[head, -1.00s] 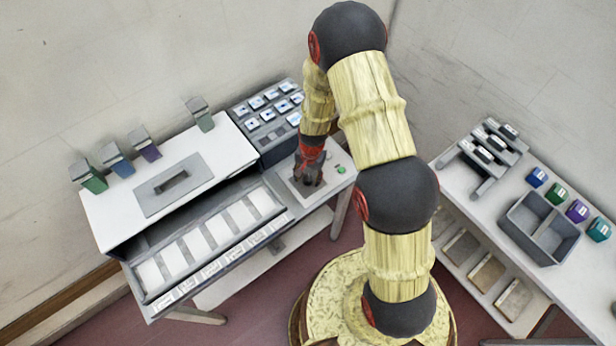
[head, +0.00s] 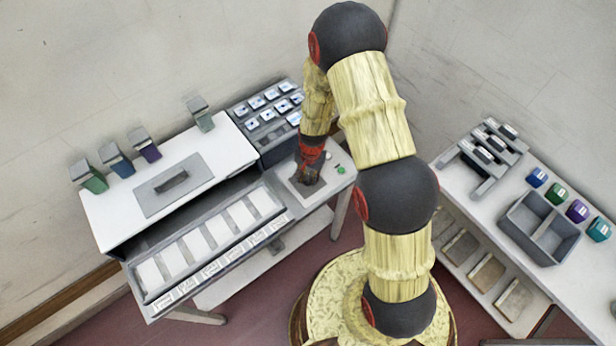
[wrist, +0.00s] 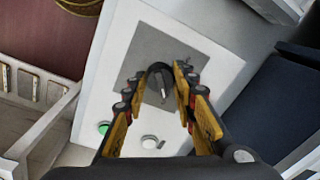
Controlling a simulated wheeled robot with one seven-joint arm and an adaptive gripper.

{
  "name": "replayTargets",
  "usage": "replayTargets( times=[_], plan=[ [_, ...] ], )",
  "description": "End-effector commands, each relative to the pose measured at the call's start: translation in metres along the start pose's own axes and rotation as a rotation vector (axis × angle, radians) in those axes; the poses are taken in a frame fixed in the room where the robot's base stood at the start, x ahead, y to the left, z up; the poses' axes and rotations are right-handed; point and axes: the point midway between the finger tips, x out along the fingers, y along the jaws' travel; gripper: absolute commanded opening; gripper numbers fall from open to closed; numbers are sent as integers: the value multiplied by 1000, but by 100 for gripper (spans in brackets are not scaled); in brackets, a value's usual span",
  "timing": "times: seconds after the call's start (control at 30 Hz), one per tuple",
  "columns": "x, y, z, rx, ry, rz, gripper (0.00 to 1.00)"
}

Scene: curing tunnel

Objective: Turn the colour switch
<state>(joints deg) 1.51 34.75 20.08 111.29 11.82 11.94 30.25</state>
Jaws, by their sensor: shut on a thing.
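The colour switch is a dark round knob (wrist: 158,72) with a pale pointer mark, on a grey square plate (wrist: 140,62) set in a white panel. In the wrist view my gripper (wrist: 160,76) has its yellow and black fingers on both sides of the knob and is shut on it. In the head view my gripper (head: 307,174) points down over the same plate at the right end of the white bench, where it hides the knob. A green button (wrist: 103,128) and a white button (wrist: 149,142) sit beside the plate.
A dark panel of small lit tiles (head: 272,110) stands just behind the gripper. A white-topped machine (head: 115,215) with a tray of pale plates (head: 151,275) is at left. A side table at right carries a grey divided bin (head: 537,255) and several coloured blocks.

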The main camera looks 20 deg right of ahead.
Motion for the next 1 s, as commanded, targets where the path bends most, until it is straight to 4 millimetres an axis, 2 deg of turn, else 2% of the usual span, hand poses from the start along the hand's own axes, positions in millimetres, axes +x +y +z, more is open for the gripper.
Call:
replayTargets(
  times=[0.43, 1.0],
  plan=[
    [2, 0, 0, -90, -5, -1, 2],
    [2, 0, -2, -566, -30, -1, 2]
  ],
)
